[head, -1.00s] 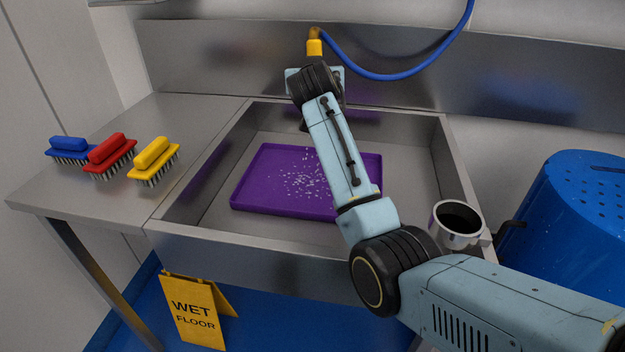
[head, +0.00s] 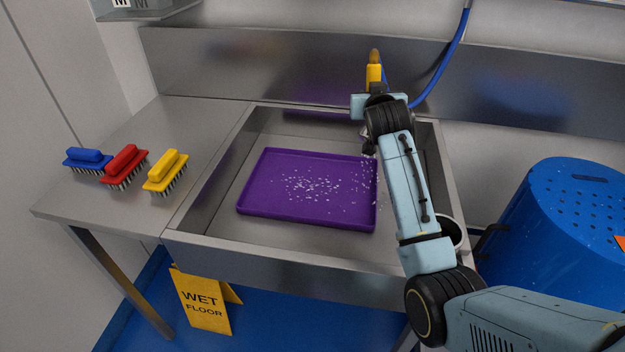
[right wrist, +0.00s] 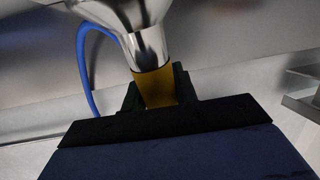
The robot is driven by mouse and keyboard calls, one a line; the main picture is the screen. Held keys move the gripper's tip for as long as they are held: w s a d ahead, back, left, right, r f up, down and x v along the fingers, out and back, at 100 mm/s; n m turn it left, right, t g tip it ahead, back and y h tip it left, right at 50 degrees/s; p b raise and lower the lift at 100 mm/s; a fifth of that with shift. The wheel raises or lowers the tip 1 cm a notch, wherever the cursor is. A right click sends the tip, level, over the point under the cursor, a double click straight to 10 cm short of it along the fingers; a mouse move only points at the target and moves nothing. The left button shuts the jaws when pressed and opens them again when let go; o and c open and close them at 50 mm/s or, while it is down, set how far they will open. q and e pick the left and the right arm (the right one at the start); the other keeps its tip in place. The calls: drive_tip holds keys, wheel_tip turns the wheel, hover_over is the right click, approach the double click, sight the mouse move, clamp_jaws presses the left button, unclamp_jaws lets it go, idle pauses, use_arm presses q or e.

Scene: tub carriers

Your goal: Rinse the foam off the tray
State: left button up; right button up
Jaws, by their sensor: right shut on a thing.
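A purple tray (head: 262,205) lies flat in the steel sink (head: 212,190). White foam flecks (head: 318,185) are scattered over its middle and right part. My right gripper (right wrist: 158,92) is shut on the yellow grip of a spray nozzle (right wrist: 155,85) with a metal head; its yellow part also shows in the head view (head: 374,72). The nozzle is held above the right rear of the sink, and a blue hose (head: 445,72) runs up from it. In the head view my right arm hides the gripper's fingers and the sink's right side. My left gripper is not in view.
Blue (head: 88,158), red (head: 124,163) and yellow (head: 166,170) brushes stand on the left counter (head: 110,205). A mug (head: 455,230) is at the sink's right edge, partly behind my arm. A blue tub (head: 560,215) stands right. A wet floor sign (head: 203,303) stands below.

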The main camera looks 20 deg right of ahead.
drive_tip(key=s+d+p, duration=0.6)
drive_tip(key=d+p, duration=0.1)
drive_tip(key=d, duration=0.5)
drive_tip(key=shift+d+r, duration=0.15)
drive_tip(key=shift+d, duration=0.25)
drive_tip(key=shift+s, duration=0.15)
drive_tip(key=s+a+p, duration=0.5)
drive_tip(key=s+p, duration=0.1)
drive_tip(key=s, duration=0.4)
drive_tip(key=s+a+p, duration=0.5)
drive_tip(key=s+p, duration=0.2)
drive_tip(key=s, duration=0.3)
drive_tip(key=shift+s, duration=0.3)
